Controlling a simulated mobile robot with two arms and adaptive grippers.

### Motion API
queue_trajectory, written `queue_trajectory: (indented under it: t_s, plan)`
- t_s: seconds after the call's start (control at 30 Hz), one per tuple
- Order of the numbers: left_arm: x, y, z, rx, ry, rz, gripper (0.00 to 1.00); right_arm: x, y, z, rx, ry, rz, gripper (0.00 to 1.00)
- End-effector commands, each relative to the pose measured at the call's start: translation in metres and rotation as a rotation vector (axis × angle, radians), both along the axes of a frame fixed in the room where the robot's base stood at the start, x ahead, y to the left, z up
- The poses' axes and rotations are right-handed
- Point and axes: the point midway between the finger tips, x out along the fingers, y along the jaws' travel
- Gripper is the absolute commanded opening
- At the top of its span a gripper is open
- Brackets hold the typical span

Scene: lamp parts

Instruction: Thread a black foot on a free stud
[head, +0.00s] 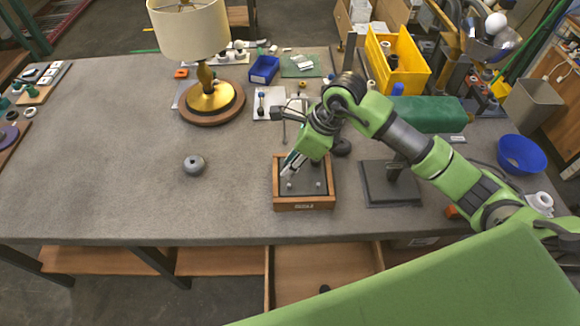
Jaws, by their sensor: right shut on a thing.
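A shallow wooden box (305,206) with a dark inside stands near the table's front edge. Small light studs (290,185) show inside it. My right gripper (288,172) points down over the left part of the box. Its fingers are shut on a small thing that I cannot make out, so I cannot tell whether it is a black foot. I cannot tell whether it touches a stud. The gripper hides the box's back left part. A round black part (342,147) lies just behind the box on the right. My left gripper is not in view.
A lamp (210,95) stands at the back left. A grey round weight (194,164) lies left of the box. A dark plate (388,195) lies right of it. A blue tray (264,69) and yellow bin (408,68) stand behind. The table's front left is clear. An open drawer (345,265) sits below.

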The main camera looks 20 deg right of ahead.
Motion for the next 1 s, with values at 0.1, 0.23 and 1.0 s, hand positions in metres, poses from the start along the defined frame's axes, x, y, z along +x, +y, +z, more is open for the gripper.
queue_trajectory:
  t_s: [0.1, 0.23, 1.0]
  plan:
    - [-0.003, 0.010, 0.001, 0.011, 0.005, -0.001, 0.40, 0.000, -0.001, 0.000, 0.002, 0.003, -0.007, 0.09]
    - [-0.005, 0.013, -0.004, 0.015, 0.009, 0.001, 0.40, 0.000, -0.001, -0.006, 0.002, 0.003, -0.007, 0.09]
    - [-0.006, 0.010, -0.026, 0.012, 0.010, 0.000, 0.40, 0.001, -0.001, -0.048, 0.001, 0.000, -0.006, 0.09]
